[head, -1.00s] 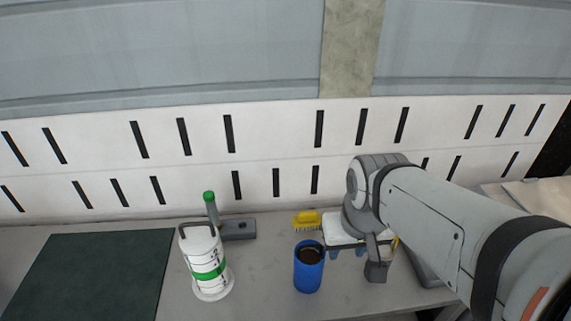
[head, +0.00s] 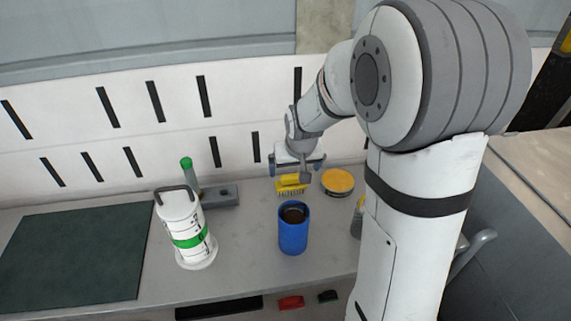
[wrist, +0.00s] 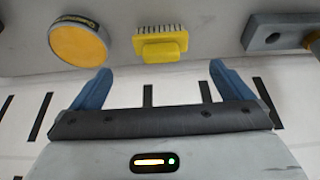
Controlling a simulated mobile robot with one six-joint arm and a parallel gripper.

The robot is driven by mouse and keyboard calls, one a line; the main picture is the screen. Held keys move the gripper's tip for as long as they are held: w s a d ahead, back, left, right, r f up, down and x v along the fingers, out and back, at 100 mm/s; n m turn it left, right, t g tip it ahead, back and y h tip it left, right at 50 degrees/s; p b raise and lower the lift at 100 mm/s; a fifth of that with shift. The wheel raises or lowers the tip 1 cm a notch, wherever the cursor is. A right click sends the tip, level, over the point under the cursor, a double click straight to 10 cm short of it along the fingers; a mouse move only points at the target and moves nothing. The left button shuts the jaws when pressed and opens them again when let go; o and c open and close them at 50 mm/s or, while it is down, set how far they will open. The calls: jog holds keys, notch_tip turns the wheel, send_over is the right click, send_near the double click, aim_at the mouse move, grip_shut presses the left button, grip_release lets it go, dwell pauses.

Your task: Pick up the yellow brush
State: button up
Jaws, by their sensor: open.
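The yellow brush (head: 291,184) lies on the grey bench near the back wall, behind the blue cup. It also shows in the wrist view (wrist: 160,44), with its dark bristles along the upper edge and its yellow block toward my gripper. My gripper (head: 298,166) is just above and behind the brush in the head view and hides part of it. In the wrist view my gripper (wrist: 160,72) has its two blue fingers wide apart, with nothing between them. The brush sits beyond the fingertips, roughly centred between them.
A blue cup (head: 293,235) stands in front of the brush. A round yellow-topped tin (head: 338,181) is right of it. A white canister with a green band (head: 184,228) and a grey block with a green-tipped post (head: 219,196) stand left. A dark green mat (head: 75,255) lies far left.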

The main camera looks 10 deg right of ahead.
aim_at(291, 176)
jog(key=x, duration=0.4)
jog(key=w+x, duration=0.1)
jog(key=x, duration=0.7)
jog(key=shift+w+r, duration=0.4)
jog(key=shift+c, duration=0.2)
jog(key=c, duration=0.8)
jog(key=shift+r, duration=0.1)
notch_tip(291, 176, up, 10)
